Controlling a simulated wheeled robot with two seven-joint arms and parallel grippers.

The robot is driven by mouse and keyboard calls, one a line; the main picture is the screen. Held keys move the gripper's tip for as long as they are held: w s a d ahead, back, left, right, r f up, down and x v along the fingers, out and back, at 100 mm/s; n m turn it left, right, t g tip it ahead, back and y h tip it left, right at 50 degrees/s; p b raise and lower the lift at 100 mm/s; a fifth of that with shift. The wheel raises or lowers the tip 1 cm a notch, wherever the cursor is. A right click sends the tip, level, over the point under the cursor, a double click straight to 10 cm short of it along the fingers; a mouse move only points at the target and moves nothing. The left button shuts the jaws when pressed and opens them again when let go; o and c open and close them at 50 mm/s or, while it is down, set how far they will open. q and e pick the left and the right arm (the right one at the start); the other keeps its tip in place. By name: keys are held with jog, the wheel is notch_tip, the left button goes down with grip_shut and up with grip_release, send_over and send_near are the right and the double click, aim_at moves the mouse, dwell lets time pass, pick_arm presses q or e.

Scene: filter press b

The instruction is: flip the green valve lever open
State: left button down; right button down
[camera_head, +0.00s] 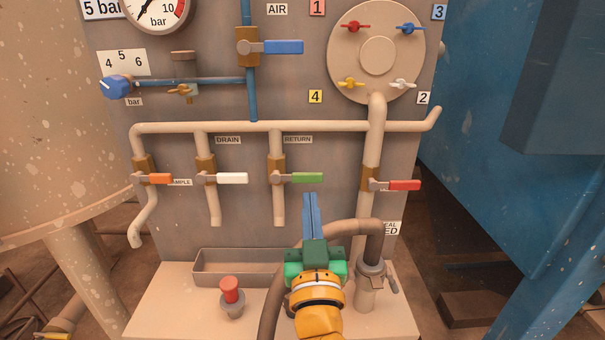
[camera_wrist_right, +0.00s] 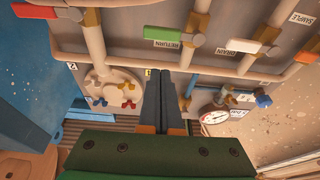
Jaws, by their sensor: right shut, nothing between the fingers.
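The green valve lever (camera_head: 306,178) sticks out level to the right from its brass valve (camera_head: 277,166), on the pipe below the RETURN label. In the right wrist view, which is turned over, the green lever (camera_wrist_right: 166,35) shows above the fingers. My right gripper (camera_head: 309,197) has its blue fingers closed together and empty. Its tips point up at the panel, just below the green lever's free end in the picture. I cannot tell whether they touch it; a gap shows. My left gripper is not in view.
A white lever (camera_head: 232,178) is left of the green one and a red lever (camera_head: 404,185) is right of it. A brown hose (camera_head: 345,229) curves beside my right gripper. A red button (camera_head: 231,289) and a trough (camera_head: 238,268) are below left.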

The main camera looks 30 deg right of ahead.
jog(key=shift+s+d+r+m+h, duration=0.15)
jog(key=shift+s+r+h, duration=0.1)
jog(key=shift+r, duration=0.2)
jog(key=shift+s+r+m+h, duration=0.15)
jog(key=shift+r+h, duration=0.1)
jog(key=shift+r, duration=0.2)
notch_tip(320, 180, up, 4)
jog(key=p, duration=0.5)
send_over(312, 176)
jog(key=s+a, duration=0.1)
jog(key=s, duration=0.1)
jog(key=f, duration=0.4)
jog(key=shift+w+f+b, duration=0.3)
jog(key=shift+w+f, duration=0.1)
